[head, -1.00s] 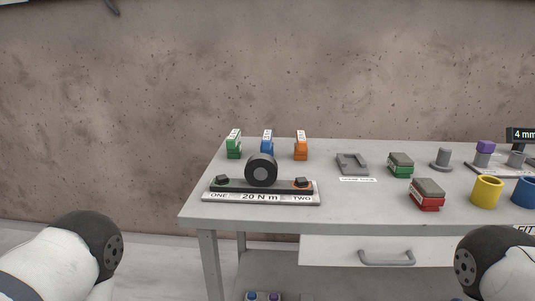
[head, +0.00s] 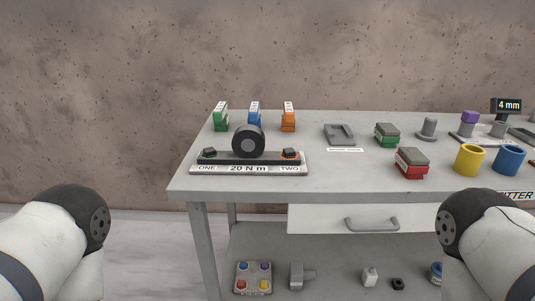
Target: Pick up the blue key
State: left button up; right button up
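The blue key (head: 254,114) stands upright near the back left of the grey table, between a green key (head: 221,117) and an orange key (head: 288,117). A white label shows on each one's upper part. The lower part of the blue key is partly hidden behind the black wheel. Both of my arms show at the lower left and lower right, in front of the table. Neither gripper is in the picture, so I cannot see their fingers.
A black wheel (head: 248,141) on a "20 N m" base (head: 250,169) stands just in front of the keys. To the right are a grey holder (head: 341,135), green block (head: 387,134), red block (head: 411,162), yellow cup (head: 469,159) and blue cup (head: 508,160). A lower shelf holds several items.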

aim_at(254, 118)
jog(key=i+j+z, duration=0.2)
jog(key=j, duration=0.3)
jog(key=j+z, duration=0.2)
jog(key=j, duration=0.35)
jog(key=i+j+z, duration=0.2)
jog(key=j, duration=0.35)
jog(key=k, duration=0.1)
